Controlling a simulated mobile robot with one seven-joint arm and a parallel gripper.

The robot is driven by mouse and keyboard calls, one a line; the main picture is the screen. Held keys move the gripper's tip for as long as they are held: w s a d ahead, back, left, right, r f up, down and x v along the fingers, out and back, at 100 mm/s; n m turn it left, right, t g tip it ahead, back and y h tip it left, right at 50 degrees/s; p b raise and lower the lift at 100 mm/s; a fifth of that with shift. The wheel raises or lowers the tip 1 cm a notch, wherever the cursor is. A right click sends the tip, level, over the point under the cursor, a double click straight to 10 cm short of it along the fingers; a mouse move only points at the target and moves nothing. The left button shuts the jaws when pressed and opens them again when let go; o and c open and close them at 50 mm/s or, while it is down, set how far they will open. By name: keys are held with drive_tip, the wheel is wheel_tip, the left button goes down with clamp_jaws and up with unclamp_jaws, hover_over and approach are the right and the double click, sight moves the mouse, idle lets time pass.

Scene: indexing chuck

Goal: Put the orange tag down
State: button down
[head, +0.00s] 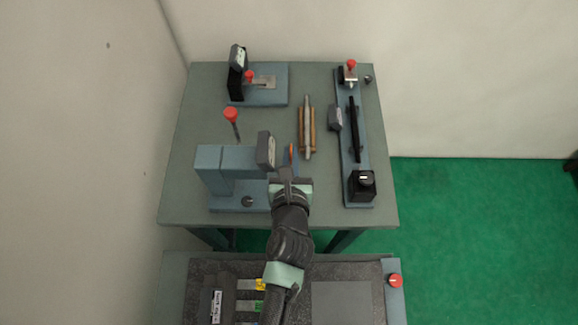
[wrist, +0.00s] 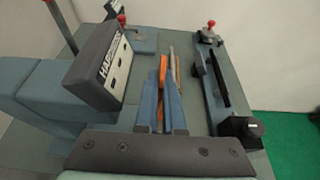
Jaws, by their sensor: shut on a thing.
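The orange tag (head: 291,152) is a thin upright orange strip at the tip of my gripper (head: 288,170) in the head view. In the wrist view my gripper (wrist: 161,104) is shut on the orange tag (wrist: 161,85), which shows edge-on between the two blue-grey fingers. Their tips and the tag are over the table, just right of the blue machine's grey labelled head (head: 266,150). That head also shows large at the left in the wrist view (wrist: 108,70). I cannot tell whether the tag's lower edge touches anything.
The blue machine (head: 225,170) has a red-knobbed lever (head: 231,115). A grey rod (head: 308,125) lies in a wooden cradle (head: 301,145). A blue rail fixture (head: 358,185) stands at the right. A small clamp fixture (head: 262,95) is at the back left. Bare table (head: 185,140) shows along the left edge.

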drive_tip(key=shift+f+b, duration=0.6)
drive_tip(key=shift+f, duration=2.2)
drive_tip(key=shift+f, duration=0.2)
drive_tip(key=c, duration=1)
unclamp_jaws()
drive_tip(key=shift+r, duration=0.15)
